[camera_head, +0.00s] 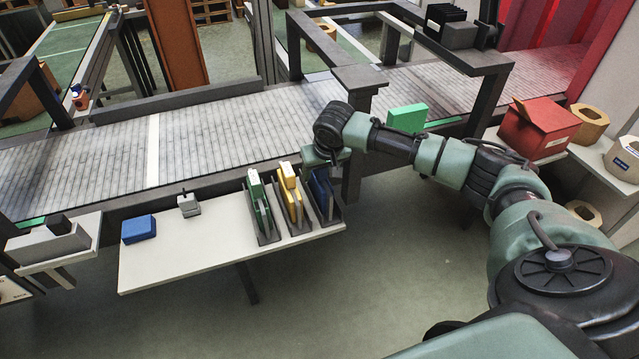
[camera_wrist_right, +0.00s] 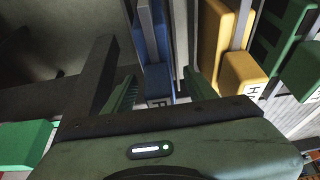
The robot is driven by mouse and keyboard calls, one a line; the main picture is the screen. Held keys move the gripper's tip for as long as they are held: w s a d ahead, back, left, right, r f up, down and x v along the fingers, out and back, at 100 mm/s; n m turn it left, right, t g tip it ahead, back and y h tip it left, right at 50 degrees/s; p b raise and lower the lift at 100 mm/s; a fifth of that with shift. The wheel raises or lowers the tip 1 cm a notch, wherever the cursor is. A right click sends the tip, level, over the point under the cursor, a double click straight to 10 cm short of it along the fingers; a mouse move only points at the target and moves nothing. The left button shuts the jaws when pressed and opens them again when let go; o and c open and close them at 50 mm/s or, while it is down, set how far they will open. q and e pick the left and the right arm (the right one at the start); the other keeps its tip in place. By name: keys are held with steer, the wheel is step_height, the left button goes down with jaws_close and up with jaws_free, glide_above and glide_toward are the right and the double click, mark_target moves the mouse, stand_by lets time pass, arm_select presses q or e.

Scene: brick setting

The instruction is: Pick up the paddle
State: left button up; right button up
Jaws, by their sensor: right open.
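Three paddles stand upright in dark holders on the white table: a green paddle (camera_head: 257,203), a yellow paddle (camera_head: 290,192) and a blue paddle (camera_head: 319,186). My right gripper (camera_head: 319,160) is over the blue paddle at the table's right end and partly hides its top. In the right wrist view the blue paddle (camera_wrist_right: 154,62) lies between the two spread fingers of my right gripper (camera_wrist_right: 160,84). Whether a finger touches it cannot be told. The yellow paddle (camera_wrist_right: 214,42) is just right of the right finger. My left gripper is out of view.
The white table (camera_head: 200,249) also holds a blue box (camera_head: 139,229) and a small grey object (camera_head: 189,206). The conveyor (camera_head: 217,134) runs behind it, with a green block (camera_head: 407,118) on its near edge. A red box (camera_head: 537,129) stands on a shelf at right.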

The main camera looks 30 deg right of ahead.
jaws_close()
steer(key=shift+r, duration=0.1)
stand_by(1.2)
